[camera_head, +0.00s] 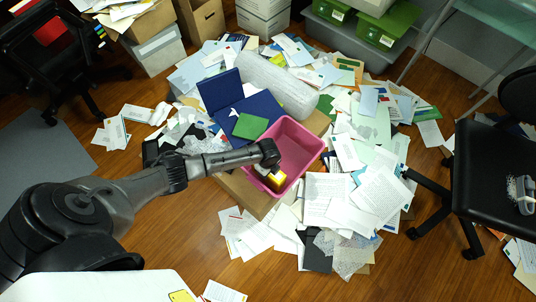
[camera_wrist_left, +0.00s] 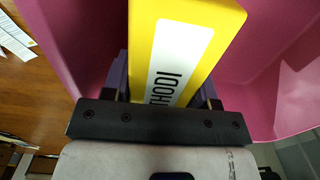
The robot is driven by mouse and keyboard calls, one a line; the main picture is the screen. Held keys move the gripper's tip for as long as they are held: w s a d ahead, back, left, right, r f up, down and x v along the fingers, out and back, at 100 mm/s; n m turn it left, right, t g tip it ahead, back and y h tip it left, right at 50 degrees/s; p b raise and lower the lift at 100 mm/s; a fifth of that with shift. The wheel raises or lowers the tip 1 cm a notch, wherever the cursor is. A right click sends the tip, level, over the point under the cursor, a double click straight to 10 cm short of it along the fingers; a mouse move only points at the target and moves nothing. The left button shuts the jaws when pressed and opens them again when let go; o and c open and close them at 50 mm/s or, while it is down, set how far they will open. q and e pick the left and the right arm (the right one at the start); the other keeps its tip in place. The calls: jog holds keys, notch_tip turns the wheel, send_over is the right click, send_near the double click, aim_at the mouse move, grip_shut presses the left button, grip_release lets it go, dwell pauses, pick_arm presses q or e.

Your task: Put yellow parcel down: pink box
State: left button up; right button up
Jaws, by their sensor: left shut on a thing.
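The pink box (camera_head: 299,139) is an open bin standing on a low brown surface among papers, in the middle of the head view. My left gripper (camera_head: 272,173) reaches in over the box from the left. It is shut on the yellow parcel (camera_head: 277,180), which is inside the box's opening in the head view. In the left wrist view the parcel (camera_wrist_left: 214,62) is yellow with a white label and sits between the fingers (camera_wrist_left: 160,97). Pink walls (camera_wrist_left: 272,85) show on both sides of it. Whether the parcel touches the box floor is hidden. My right gripper is not in view.
Papers (camera_head: 345,200) lie heaped around the box. A dark blue binder (camera_head: 221,90), a green item (camera_head: 250,126) and a grey roll (camera_head: 276,85) lie behind it. A black chair (camera_head: 490,170) stands at the right. Wooden floor (camera_head: 170,222) is bare at the front left.

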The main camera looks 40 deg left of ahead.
pick_arm(q)
jog(key=shift+f, duration=0.7)
jog(key=shift+d+r, duration=0.1)
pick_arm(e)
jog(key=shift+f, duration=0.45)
pick_arm(q)
jog(key=shift+f, duration=0.2)
jog(key=o, duration=1.1)
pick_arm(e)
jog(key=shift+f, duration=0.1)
